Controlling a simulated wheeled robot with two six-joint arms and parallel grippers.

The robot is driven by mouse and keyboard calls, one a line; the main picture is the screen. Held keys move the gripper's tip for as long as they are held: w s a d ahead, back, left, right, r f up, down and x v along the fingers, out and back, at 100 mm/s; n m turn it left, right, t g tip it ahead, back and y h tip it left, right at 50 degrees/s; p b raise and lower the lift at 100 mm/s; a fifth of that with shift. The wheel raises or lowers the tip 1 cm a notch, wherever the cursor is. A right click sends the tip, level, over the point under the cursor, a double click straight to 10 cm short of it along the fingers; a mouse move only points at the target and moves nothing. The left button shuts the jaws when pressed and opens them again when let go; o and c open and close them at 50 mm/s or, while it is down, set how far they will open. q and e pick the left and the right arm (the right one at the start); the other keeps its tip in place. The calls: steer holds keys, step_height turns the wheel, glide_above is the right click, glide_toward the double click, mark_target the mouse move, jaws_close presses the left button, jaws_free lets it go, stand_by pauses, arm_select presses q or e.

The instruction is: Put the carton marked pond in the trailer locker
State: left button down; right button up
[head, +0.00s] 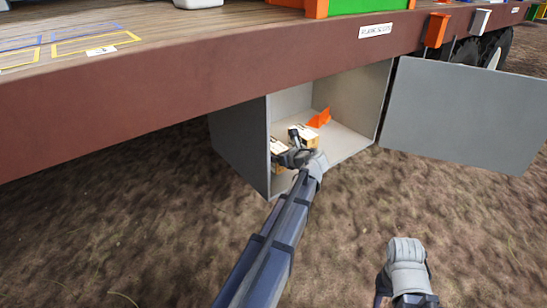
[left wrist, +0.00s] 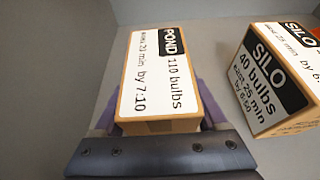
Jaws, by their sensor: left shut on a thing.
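The carton marked POND (left wrist: 160,75) is a tan box with a white label, between the fingers of my left gripper (left wrist: 160,122) in the left wrist view. In the head view my left gripper (head: 294,155) reaches inside the trailer locker (head: 345,141), a grey box under the trailer bed with its door (head: 465,114) swung open to the right. The gripper is shut on the POND carton, which appears as the left carton (head: 279,147) there. Whether it touches the locker floor I cannot tell. My right gripper (head: 405,262) hangs over the ground; its fingers are not clear.
A carton marked SILO (left wrist: 268,82) stands just right of the POND carton in the locker. An orange object (head: 320,118) lies farther back inside. The trailer's edge (head: 180,98) overhangs the locker. The ground (head: 130,230) in front is clear.

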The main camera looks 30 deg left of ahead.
arm_select(q)
steer(key=shift+f, duration=0.15)
jaws_free()
steer(key=shift+d+r, duration=0.1)
steer(key=shift+r, duration=0.3)
steer(key=p+v, duration=0.4)
steer(key=v, duration=0.6)
steer(key=shift+s+d, duration=0.1)
steer(key=shift+s, duration=0.1)
steer(key=shift+s+d+r+p, duration=0.25)
steer(key=shift+d+p, duration=0.05)
steer(key=shift+d, duration=0.35)
